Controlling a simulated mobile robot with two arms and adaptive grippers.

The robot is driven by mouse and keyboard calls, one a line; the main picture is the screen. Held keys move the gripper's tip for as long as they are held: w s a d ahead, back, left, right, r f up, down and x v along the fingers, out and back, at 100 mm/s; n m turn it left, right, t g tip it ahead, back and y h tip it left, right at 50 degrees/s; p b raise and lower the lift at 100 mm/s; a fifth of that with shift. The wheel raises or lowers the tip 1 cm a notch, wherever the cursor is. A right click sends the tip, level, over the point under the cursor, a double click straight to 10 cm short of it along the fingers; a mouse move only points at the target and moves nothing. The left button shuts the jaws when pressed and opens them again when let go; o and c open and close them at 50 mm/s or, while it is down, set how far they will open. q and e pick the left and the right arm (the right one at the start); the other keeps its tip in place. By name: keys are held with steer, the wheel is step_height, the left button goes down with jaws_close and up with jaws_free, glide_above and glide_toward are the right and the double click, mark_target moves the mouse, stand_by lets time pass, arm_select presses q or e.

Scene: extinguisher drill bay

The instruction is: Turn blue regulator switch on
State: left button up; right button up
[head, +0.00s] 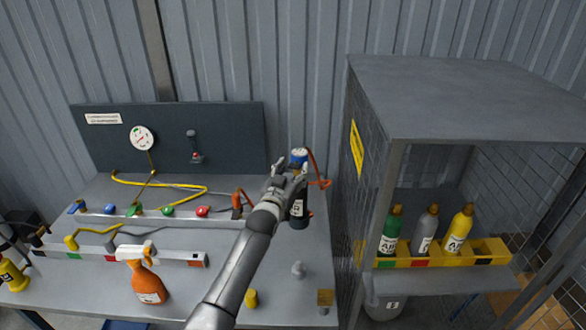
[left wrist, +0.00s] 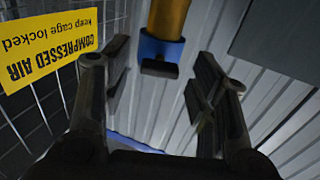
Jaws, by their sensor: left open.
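The blue regulator (head: 299,155) sits at the top of a dark cylinder (head: 298,210) at the bench's right end. In the left wrist view the regulator shows as a blue collar (left wrist: 160,50) with a dark block on it, joined to an orange-yellow part. My left gripper (head: 287,174) is open and empty, just in front of and below the regulator, and partly covers the cylinder. Its fingers (left wrist: 163,85) stand either side of the regulator, apart from it. I cannot tell the switch's setting. My right gripper is not in view.
The wire cage (head: 357,150) stands close on the right, holding several bottles in a yellow rack (head: 400,262). An orange hose (head: 315,170) runs beside the regulator. The gauge panel (head: 230,130) is behind left. An orange spray bottle (head: 147,283) stands at the bench front.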

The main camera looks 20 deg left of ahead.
arm_select(q)
steer(key=shift+w, duration=0.55)
jaws_close()
